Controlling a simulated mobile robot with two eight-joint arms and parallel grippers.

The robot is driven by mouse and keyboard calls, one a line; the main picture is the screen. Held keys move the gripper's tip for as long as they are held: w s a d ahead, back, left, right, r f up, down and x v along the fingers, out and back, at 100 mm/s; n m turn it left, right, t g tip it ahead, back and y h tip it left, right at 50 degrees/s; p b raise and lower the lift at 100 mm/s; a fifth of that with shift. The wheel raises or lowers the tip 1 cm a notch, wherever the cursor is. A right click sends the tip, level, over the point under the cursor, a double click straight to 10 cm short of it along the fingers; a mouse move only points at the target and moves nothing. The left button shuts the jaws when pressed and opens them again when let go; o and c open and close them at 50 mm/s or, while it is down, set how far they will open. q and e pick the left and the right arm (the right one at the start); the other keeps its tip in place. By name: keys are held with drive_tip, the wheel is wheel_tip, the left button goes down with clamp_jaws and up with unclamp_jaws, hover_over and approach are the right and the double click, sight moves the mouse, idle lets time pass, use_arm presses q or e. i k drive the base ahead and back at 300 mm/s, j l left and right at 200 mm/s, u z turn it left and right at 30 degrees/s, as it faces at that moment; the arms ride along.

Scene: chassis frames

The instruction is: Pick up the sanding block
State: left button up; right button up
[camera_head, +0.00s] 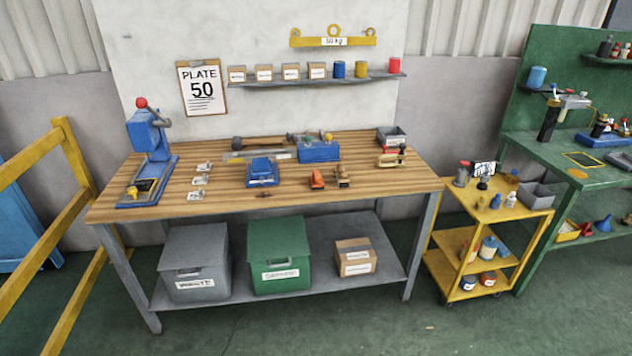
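Two small hand-sized items stand side by side near the front of the wooden workbench (225,200), right of its middle. One is an orange-red block (316,180); the other is a brown, wood-coloured piece (343,177) with a knob-like top. Either could be the sanding block; they are too small to tell which. Both rest on the bench top and nothing holds them. Neither of my grippers shows in the head view.
A blue press (149,140) stands at the bench's left. A blue fixture (262,173), a blue box (318,150), a yellow clamp-like tool (390,160) and a grey bin (391,137) surround the two items. A yellow cart (520,207) stands right. The front bench strip is mostly clear.

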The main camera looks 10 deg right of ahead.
sight(317, 183)
drive_tip(key=i+l+u, duration=0.3)
drive_tip(key=i+l, duration=0.3)
drive_tip(key=i+l+u, duration=0.35)
drive_tip(key=i+l, duration=0.3)
drive_tip(key=i+l+u, duration=0.15)
drive_tip(key=l, duration=0.3)
drive_tip(key=i+l+u, duration=0.15)
drive_tip(key=i+l, duration=0.2)
drive_tip(key=i+l+u, duration=0.2)
drive_tip(key=l, duration=0.4)
